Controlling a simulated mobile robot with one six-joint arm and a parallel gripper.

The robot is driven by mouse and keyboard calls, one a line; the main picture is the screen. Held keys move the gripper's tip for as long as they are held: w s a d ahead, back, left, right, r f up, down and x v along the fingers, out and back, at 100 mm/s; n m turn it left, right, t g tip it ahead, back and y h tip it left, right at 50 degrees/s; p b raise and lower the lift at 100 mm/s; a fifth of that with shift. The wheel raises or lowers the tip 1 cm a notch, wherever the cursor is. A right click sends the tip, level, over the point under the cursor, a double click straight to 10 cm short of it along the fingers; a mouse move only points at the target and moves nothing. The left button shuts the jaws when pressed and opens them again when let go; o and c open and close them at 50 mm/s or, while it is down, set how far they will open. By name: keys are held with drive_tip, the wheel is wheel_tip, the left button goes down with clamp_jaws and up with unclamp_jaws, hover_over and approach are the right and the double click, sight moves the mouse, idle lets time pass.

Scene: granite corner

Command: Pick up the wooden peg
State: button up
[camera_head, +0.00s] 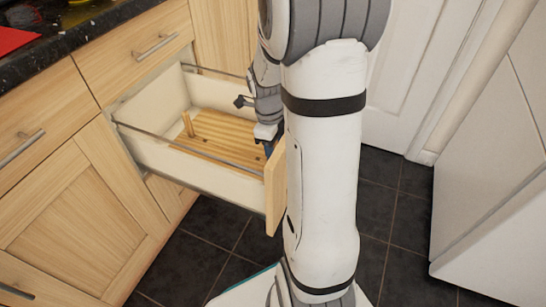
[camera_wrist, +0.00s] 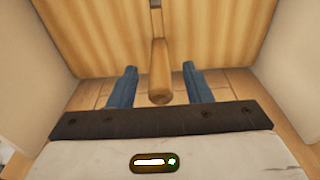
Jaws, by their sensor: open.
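The wooden peg (camera_head: 187,123) stands upright on a slatted wooden board (camera_head: 215,131) inside the open drawer, near its left side in the head view. In the wrist view the peg (camera_wrist: 160,72) appears centred, its rounded end towards me, between the blue fingertips of my gripper (camera_wrist: 159,82) in the picture. The fingers are apart and empty. In the head view my gripper (camera_head: 269,148) is over the drawer's right end, partly hidden by my arm, with a clear gap to the peg.
The drawer has pale side walls (camera_head: 215,176) with a metal rail, and a wooden front (camera_head: 275,190) close to my arm. A dark granite counter (camera_head: 75,35) with a red item (camera_head: 14,38) is at upper left. Dark floor tiles lie below; a white door stands behind.

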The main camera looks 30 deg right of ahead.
drive_tip(key=shift+r, duration=0.1)
drive_tip(key=shift+c, duration=0.3)
clamp_jaws()
wheel_tip(320, 180, up, 10)
drive_tip(key=p, duration=0.4)
drive_tip(key=shift+p, duration=0.35)
drive_tip(key=shift+r+p, duration=1.6)
drive_tip(key=shift+r, duration=0.4)
drive_tip(key=w+a+f+p, duration=0.3)
drive_tip(key=w+f+p, duration=0.1)
drive_tip(key=f+p, duration=0.1)
drive_tip(key=shift+f+p, duration=0.25)
drive_tip(key=shift+p, duration=0.45)
